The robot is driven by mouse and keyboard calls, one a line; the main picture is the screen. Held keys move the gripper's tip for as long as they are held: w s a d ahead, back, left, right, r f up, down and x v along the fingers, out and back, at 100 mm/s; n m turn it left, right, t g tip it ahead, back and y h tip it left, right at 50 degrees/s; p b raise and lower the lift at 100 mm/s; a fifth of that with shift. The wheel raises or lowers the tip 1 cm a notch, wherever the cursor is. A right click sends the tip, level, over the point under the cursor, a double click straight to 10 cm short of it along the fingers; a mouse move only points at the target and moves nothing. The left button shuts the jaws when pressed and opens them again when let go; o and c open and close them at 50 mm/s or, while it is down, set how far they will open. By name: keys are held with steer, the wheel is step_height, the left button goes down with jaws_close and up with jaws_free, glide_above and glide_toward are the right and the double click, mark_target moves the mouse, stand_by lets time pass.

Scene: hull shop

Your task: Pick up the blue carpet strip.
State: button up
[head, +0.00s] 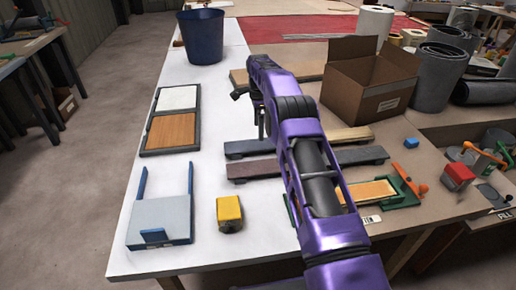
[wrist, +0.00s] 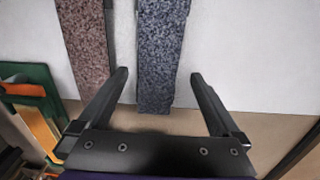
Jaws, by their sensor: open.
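The blue carpet strip (head: 252,147) lies flat on the bench in the head view, its right part hidden behind my arm. In the wrist view the speckled blue strip (wrist: 163,45) runs down from the top edge, and its end lies between my fingers. My gripper (wrist: 160,73) is open and empty, with one finger on each side of the strip's line. The fingers look apart from the strip; how high they are above it I cannot tell. In the head view my arm hides most of the gripper.
A maroon-brown carpet strip (wrist: 86,45) lies beside the blue one; it also shows in the head view (head: 254,169). A green-framed piece (head: 403,191) lies to the right. A cardboard box (head: 355,97), blue bin (head: 202,45), sample board (head: 172,132) and yellow block (head: 229,212) stand around.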

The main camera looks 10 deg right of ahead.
mark_target(258, 144)
steer(key=shift+s+a+f, duration=0.1)
steer(key=shift+a+f, duration=0.05)
steer(key=shift+f, duration=2.85)
steer(key=c, duration=1.1)
steer(key=shift+r, duration=0.1)
